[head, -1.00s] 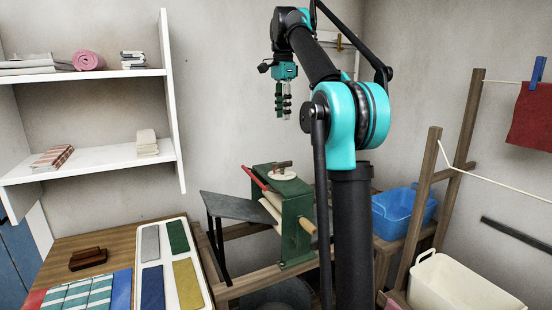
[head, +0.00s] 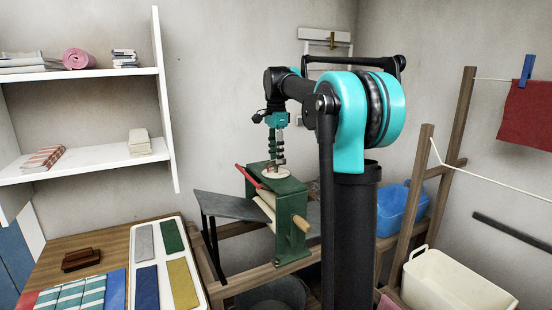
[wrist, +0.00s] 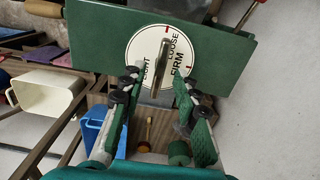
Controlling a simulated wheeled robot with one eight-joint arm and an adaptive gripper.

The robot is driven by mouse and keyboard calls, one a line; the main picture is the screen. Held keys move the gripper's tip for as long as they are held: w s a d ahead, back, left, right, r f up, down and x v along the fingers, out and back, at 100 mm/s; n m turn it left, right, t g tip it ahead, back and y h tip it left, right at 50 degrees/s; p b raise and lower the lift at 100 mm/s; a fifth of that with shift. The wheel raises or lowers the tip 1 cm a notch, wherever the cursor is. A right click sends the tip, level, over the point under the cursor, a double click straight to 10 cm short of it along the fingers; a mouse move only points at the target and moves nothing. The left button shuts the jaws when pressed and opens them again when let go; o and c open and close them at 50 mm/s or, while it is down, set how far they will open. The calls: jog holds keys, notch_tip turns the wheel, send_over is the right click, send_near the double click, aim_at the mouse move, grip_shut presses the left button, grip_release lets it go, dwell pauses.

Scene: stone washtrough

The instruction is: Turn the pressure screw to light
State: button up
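The pressure screw's thin metal handle (wrist: 161,55) stands over a round white dial (wrist: 137,50) on top of the green mangle (wrist: 90,35). The dial reads LOOSE and FIRM on the right; the left word is partly hidden. In the wrist view my gripper (wrist: 158,78) is open, one finger on each side of the handle, with gaps visible between. In the head view my gripper (head: 277,160) points down just above the dial (head: 275,174) on the mangle (head: 291,225). The fingers partly hide the screw there.
A red lever (head: 248,177) and a wooden handle (head: 301,223) stick out from the mangle. A grey sloping board (head: 230,206) adjoins it on the left. A blue tub (head: 395,209) and a cream basin (head: 450,285) stand to the right, near a wooden rack (head: 412,205).

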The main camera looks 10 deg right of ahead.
jog(key=shift+f, duration=0.6)
grip_shut()
